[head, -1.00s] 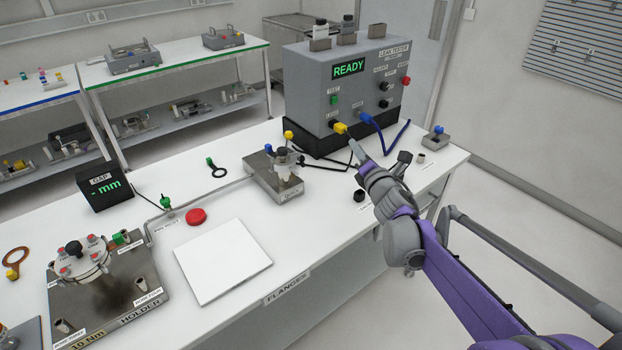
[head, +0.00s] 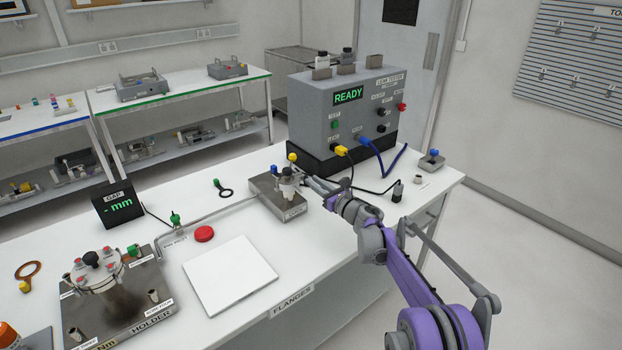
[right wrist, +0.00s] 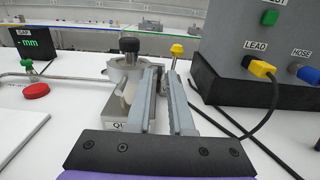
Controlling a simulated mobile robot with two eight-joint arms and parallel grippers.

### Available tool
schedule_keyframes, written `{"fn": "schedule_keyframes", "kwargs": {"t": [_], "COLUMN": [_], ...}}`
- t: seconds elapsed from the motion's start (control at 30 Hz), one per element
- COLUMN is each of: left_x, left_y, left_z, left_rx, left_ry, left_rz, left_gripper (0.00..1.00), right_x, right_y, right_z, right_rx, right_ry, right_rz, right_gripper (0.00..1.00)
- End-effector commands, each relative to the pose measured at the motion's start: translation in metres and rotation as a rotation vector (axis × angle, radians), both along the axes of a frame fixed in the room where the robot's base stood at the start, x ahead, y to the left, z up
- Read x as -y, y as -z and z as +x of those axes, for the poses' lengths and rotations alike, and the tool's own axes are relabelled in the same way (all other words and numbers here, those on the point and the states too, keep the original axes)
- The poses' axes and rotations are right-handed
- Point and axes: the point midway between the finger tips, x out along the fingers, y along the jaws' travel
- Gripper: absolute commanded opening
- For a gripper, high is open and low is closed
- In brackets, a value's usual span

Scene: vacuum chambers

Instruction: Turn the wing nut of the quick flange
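The quick flange (head: 288,180) stands on a small steel block (head: 264,190) near the middle of the bench; it is pale metal with a dark top. In the right wrist view the flange (right wrist: 128,72) has a black knob on top and stands just left of the fingers. My right gripper (head: 309,182) is beside the flange on its right, fingers pointing at it. In the right wrist view the gripper (right wrist: 163,72) is open, with a gap between the fingers and nothing clearly held. The wing nut cannot be made out; the fingers may hide it. My left gripper is out of view.
The leak tester (head: 345,115), reading READY, stands behind, with yellow and blue plugs and cables trailing near my right arm. A yellow-topped post (head: 292,157) stands behind the flange. A white plate (head: 231,276), red button (head: 204,233) and bolted flange holder (head: 120,305) lie left.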

Motion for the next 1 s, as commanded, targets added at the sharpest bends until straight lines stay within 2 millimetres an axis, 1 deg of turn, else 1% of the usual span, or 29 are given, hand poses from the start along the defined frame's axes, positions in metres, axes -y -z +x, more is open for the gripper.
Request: {"fn": "schedule_keyframes", "kwargs": {"t": [0.03, 0.1, 0.2, 0.53, 0.63, 0.67, 1.0], "left_x": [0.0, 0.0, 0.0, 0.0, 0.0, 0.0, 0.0], "left_y": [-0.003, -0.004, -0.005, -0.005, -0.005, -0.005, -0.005], "left_z": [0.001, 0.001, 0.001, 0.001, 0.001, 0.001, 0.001], "left_rx": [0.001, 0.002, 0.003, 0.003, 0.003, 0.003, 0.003], "left_ry": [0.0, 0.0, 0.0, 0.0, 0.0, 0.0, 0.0], "left_rz": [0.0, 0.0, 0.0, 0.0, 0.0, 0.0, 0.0], "left_gripper": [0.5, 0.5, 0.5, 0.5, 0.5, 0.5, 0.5], "right_x": [-0.005, -0.009, -0.012, -0.013, -0.013, -0.013, -0.013], "right_y": [-0.001, -0.001, -0.001, 0.0, 0.0, 0.0, 0.0], "right_z": [0.006, 0.012, 0.017, 0.019, 0.019, 0.019, 0.019], "right_rx": [0.001, 0.001, -0.001, -0.001, -0.001, -0.001, -0.002], "right_ry": [-0.002, -0.001, 0.0, 0.001, 0.001, 0.001, 0.001], "right_rz": [0.001, 0.001, 0.001, 0.001, 0.001, 0.001, 0.002], "right_gripper": [0.2, 0.2, 0.2, 0.2, 0.02, 0.0, 0.0]}}
